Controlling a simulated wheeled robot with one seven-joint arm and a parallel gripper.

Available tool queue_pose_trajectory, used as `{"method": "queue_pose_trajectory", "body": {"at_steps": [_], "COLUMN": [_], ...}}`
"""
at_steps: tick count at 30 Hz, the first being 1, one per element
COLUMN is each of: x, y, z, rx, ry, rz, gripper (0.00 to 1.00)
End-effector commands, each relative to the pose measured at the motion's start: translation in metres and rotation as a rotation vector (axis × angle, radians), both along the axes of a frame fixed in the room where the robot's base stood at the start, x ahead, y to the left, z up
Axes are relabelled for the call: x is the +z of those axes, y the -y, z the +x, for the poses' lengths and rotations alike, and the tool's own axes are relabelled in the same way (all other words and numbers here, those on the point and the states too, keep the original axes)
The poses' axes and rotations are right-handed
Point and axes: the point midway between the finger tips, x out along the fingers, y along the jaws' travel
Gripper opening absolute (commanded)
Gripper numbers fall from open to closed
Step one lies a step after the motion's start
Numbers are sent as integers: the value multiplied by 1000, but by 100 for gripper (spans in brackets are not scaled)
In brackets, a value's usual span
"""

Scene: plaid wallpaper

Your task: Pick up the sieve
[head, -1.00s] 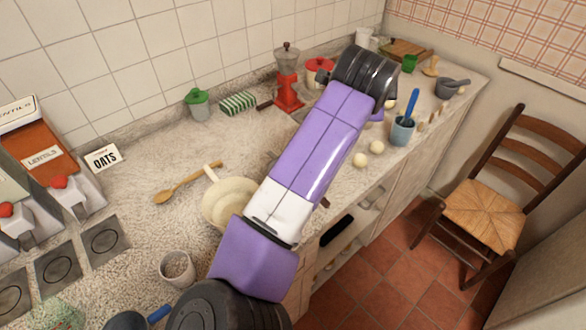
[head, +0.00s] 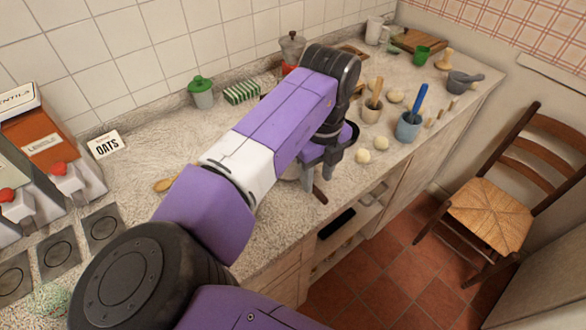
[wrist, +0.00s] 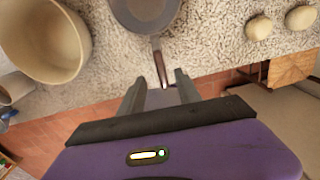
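A round grey pan-like thing (wrist: 145,14) with a dark brown handle shows at the top of the wrist view. It may be the sieve, but I cannot make out a mesh. Its handle points toward my gripper (wrist: 160,80), and the handle's end shows between the two fingertips. My gripper is open, with nothing clamped. In the head view my gripper (head: 318,174) hangs at the counter's front edge, and the brown handle (head: 320,195) shows beside its fingers. The round part is mostly hidden there behind my arm.
A cream bowl (wrist: 82,40) stands left of the pan-like thing in the wrist view. Two pale round balls (head: 371,149) and a blue-grey cup (head: 408,128) with a blue-handled tool are to the right. A wooden chair (head: 495,205) stands beyond the counter.

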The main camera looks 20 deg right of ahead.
Motion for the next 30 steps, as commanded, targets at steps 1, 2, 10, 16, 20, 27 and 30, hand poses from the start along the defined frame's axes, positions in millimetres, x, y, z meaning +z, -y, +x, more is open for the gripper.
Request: {"method": "queue_pose_trajectory", "body": {"at_steps": [1, 2, 10, 16, 20, 27, 30], "x": [-4, -7, -42, -57, -57, -57, -57], "y": [0, 0, 0, 1, 1, 1, 1], "z": [0, 0, 6, 6, 6, 6, 6], "rx": [1, 1, 2, 2, 2, 2, 2], "ry": [-2, -1, 0, 1, 1, 1, 1], "rz": [0, 0, 0, -2, -2, -1, -1], "gripper": [40, 40, 40, 40, 40, 5, 0]}}
